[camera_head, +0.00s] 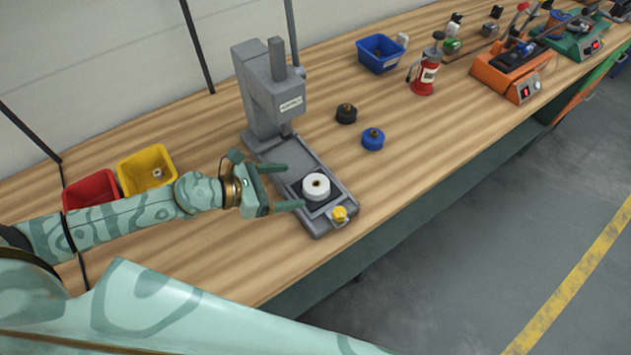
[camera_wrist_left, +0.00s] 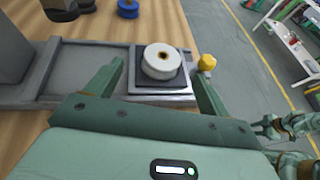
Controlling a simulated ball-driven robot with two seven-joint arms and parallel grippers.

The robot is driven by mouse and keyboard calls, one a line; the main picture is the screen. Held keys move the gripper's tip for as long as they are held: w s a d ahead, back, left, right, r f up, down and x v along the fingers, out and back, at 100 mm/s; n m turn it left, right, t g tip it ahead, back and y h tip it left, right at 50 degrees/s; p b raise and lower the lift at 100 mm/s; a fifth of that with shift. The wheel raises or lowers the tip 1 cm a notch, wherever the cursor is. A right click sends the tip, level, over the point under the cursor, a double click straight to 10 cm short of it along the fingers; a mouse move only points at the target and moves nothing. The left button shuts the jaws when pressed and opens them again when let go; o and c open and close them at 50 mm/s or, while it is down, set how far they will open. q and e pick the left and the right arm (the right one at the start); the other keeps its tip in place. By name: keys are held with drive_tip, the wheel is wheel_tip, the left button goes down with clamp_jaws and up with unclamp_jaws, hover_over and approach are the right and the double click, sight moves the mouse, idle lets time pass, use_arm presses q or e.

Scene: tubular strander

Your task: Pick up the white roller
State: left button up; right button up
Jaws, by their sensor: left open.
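The white roller (camera_head: 316,187) is a short white disc with a brass-coloured hub. It sits upright on a dark square pad at the front end of the grey press base (camera_head: 291,158). In the left wrist view the roller (camera_wrist_left: 161,62) lies ahead, between the lines of the two fingers. My left gripper (camera_head: 288,187) is open and empty, just left of the roller, its fingers pointing toward it. The gripper also shows in the left wrist view (camera_wrist_left: 158,82), with the fingers apart and not visibly touching the roller.
The grey press column (camera_head: 265,90) rises behind the roller. A yellow knob (camera_head: 339,213) is at the base's front end. A black roller (camera_head: 346,113) and blue roller (camera_head: 372,139) stand to the right. Red (camera_head: 91,190) and yellow (camera_head: 147,170) bins are left.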

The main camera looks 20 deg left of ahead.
sight(313, 185)
use_arm(q)
drive_tip(key=x, duration=0.7)
drive_tip(key=shift+s+d+f, duration=0.1)
drive_tip(key=shift+s, duration=0.2)
drive_tip(key=c, duration=1.5)
